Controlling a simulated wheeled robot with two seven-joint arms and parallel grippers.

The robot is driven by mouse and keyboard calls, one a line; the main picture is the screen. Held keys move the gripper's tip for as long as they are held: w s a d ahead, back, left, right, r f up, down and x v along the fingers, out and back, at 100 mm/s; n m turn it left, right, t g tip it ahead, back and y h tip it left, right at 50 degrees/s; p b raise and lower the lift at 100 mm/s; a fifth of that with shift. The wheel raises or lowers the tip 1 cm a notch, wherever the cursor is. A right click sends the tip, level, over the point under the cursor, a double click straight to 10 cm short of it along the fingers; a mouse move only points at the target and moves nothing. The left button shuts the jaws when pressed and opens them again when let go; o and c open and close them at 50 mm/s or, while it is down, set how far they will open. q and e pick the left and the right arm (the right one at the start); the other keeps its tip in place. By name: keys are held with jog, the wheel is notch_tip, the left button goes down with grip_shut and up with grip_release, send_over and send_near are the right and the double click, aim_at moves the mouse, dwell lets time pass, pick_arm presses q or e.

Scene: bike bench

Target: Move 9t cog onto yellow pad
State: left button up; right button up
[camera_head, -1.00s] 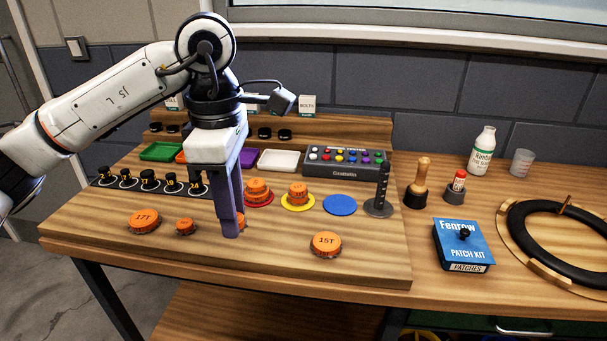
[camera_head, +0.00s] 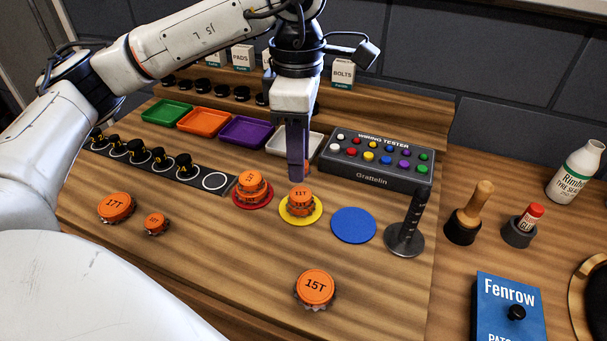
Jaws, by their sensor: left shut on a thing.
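My left gripper (camera_head: 297,172) points down, just behind and above the yellow pad (camera_head: 318,213). On the yellow pad sits a stack of orange cogs with an 11T cog (camera_head: 300,197) on top. The held cog appears apart from this stack. A small loose orange cog (camera_head: 155,222) lies at the left; I cannot read its number. My right gripper is not in view.
A 17T cog (camera_head: 117,206) and a 15T cog (camera_head: 316,287) lie loose. The red pad (camera_head: 252,204) holds stacked cogs; the blue pad (camera_head: 353,226) is bare. A black post (camera_head: 408,225), wiring tester (camera_head: 377,175) and white tray (camera_head: 312,143) stand around.

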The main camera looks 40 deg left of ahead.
aim_at(300, 193)
pick_arm(q)
jog(key=shift+f, duration=2.6)
jog(key=o, duration=1)
notch_tip(300, 193, up, 12)
jog(key=shift+r+p, duration=0.2)
jog(key=shift+p, duration=0.2)
